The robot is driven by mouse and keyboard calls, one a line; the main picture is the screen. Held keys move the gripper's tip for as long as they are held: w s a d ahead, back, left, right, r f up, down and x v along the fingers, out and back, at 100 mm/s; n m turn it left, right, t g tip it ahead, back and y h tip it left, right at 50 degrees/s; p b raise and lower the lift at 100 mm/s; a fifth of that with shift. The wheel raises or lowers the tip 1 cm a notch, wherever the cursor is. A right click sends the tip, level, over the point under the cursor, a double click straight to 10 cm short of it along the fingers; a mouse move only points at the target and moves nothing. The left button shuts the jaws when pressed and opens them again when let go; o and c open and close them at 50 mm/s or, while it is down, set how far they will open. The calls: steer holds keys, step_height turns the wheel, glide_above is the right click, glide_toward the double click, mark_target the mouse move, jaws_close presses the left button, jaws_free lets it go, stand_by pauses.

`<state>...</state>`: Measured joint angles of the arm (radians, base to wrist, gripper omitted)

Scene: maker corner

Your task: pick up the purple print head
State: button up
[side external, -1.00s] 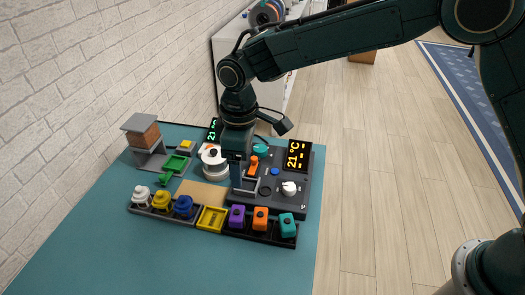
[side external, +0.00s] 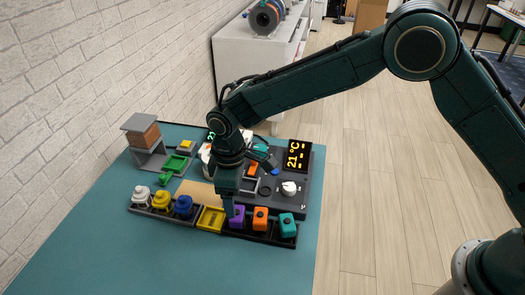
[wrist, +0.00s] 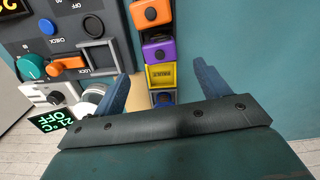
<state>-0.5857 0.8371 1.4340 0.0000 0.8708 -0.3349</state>
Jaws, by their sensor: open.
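The purple print head (side external: 238,222) is a small block with a dark round knob, standing in the black rack beside the yellow tray. In the wrist view the purple print head (wrist: 158,51) lies just beyond my fingertips, between the orange head and the yellow tray. My gripper (side external: 229,207) is low over the rack, next to the purple head's left side. In the wrist view my gripper (wrist: 162,70) is open and empty, its two blue fingers spread wide to either side of the row. I cannot tell the exact gap to the purple head.
The orange head (side external: 260,219) and teal head (side external: 287,225) stand right of it. The yellow tray (side external: 210,219) and blue spool-like piece (side external: 183,206) are on the left. The grey control panel (side external: 293,208) lies behind. The mat in front (side external: 180,255) is clear.

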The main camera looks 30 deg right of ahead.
mark_target(237, 211)
steer(key=shift+f, duration=1.45)
steer(key=shift+d+f, duration=0.1)
steer(key=shift+f, duration=2.5)
steer(key=c, duration=1.1)
